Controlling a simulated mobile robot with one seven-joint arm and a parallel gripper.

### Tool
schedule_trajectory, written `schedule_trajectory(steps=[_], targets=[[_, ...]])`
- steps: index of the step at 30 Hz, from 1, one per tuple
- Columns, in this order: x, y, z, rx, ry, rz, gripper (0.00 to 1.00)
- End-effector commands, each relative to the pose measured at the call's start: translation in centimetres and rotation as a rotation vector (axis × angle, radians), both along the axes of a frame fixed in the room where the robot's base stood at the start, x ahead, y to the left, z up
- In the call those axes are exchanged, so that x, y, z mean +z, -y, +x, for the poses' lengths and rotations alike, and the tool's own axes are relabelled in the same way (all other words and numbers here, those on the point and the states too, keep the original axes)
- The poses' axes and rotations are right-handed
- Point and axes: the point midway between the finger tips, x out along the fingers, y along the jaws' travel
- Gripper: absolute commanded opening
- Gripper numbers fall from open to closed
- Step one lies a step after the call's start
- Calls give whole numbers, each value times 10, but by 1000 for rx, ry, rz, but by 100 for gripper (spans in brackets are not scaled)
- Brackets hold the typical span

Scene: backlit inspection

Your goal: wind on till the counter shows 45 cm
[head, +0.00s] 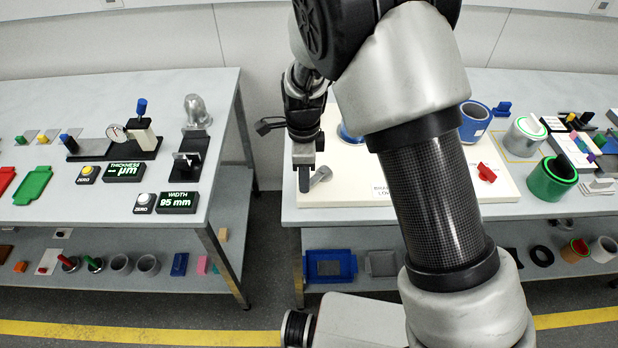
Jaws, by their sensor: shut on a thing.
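My gripper (304,182) points down at the left edge of a cream board (440,211) on the right-hand table. It is shut at a short grey crank (321,176) low on the board; its fingers hide the part they hold. A blue rounded part (346,133) just right of the gripper is mostly hidden behind my arm. I see no counter reading in cm; my arm covers the middle of the board, and the printed lettering there is cut off.
The board also bears a blue roll (474,122) and a red part (487,173). The left table carries a width display (177,202) reading 95 mm and a thickness display (124,172). A floor gap separates the tables.

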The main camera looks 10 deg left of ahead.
Motion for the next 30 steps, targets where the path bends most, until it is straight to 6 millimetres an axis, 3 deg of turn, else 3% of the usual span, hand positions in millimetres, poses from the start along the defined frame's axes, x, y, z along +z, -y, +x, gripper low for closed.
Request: schedule_trajectory(steps=[3, 17, 30], targets=[[3, -7, 12, -4, 14, 0, 6], [2, -12, 16, -6, 11, -3, 6], [2, -29, 41, -6, 10, -4, 6]])
